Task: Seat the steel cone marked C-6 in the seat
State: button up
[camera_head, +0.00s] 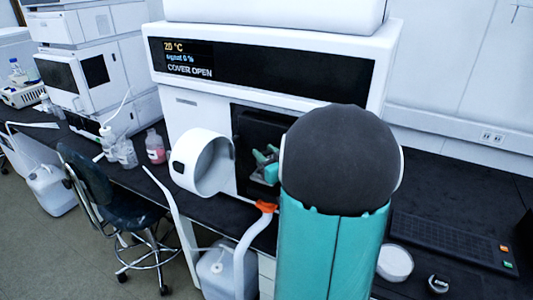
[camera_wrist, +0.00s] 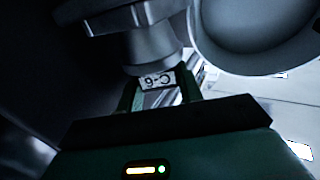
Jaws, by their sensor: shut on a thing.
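The steel cone marked C-6 (camera_wrist: 156,62) is in the wrist view, a grey round body with a white label (camera_wrist: 156,81) that reads upside down. My gripper (camera_wrist: 160,92) is shut on it, one finger on each side of the label. In the head view my gripper (camera_head: 266,165) is at the dark opening (camera_head: 247,128) of the white instrument, partly hidden by my arm. In the wrist view a grey metal part (camera_wrist: 110,18) lies beyond the cone. I cannot make out the seat or whether the cone touches it.
The round white cover (camera_head: 204,162) stands open just left of the opening. The instrument's display (camera_head: 190,58) reads 20 °C, signal 0 % and COVER OPEN. A white dish (camera_head: 395,263) and a keyboard (camera_head: 445,238) lie on the bench at right. A chair (camera_head: 110,190) stands at left.

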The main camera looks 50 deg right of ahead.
jog(key=shift+f, duration=0.35)
jog(key=o, duration=1.2)
jog(key=shift+d, duration=0.1)
jog(key=shift+s+d, duration=0.1)
jog(key=shift+s, duration=0.5)
jog(key=v, duration=1.2)
jog(key=shift+s+a, duration=0.3)
jog(key=shift+a, duration=0.15)
